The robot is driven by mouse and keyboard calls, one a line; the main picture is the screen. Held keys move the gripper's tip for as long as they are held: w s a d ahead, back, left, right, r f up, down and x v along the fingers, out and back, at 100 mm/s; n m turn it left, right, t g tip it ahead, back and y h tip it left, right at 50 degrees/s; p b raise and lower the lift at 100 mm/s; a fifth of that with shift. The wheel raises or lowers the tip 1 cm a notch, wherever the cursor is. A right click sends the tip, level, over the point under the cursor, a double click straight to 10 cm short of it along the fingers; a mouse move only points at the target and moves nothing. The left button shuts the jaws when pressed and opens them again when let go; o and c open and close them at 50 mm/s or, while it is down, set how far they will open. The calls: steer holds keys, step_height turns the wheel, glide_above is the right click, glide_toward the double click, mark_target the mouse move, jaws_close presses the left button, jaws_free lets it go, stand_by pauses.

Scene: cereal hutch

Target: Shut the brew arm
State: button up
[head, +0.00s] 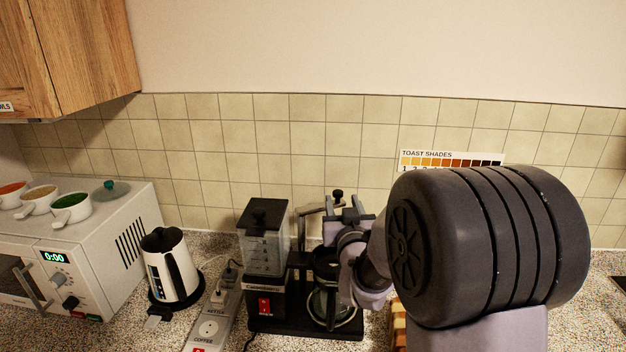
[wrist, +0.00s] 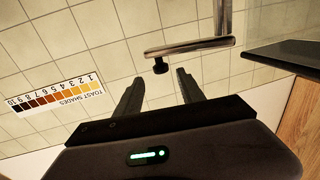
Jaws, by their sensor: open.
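The coffee maker (head: 268,308) stands on the counter, with a clear tank on its left and a glass carafe (head: 322,304) on its right. Its brew arm (head: 312,209) is a metal bar reaching out above the carafe side, with a black knob at its end. In the wrist view the brew arm (wrist: 190,46) crosses the top, and its black knob (wrist: 160,66) shows just past the gap between the fingertips. My gripper (head: 346,214) is open and empty beside the knob; it also shows in the wrist view (wrist: 158,78). My arm hides the area right of the carafe.
A kettle (head: 172,268) and a power strip (head: 212,325) stand left of the coffee maker. A microwave (head: 88,248) with several cups on top is farther left. A toast shades chart (head: 450,160) is on the tiled wall behind.

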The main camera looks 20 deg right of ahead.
mark_target(338, 193)
steer(key=p+x, duration=0.2)
steer(key=x, duration=0.3)
steer(key=shift+a+r, duration=0.1)
steer(key=shift+r, duration=0.05)
steer(key=shift+w+f+p, duration=0.2)
steer(key=shift+w+p, duration=0.15)
steer(key=shift+w, duration=0.05)
jaws_close()
stand_by(0.8)
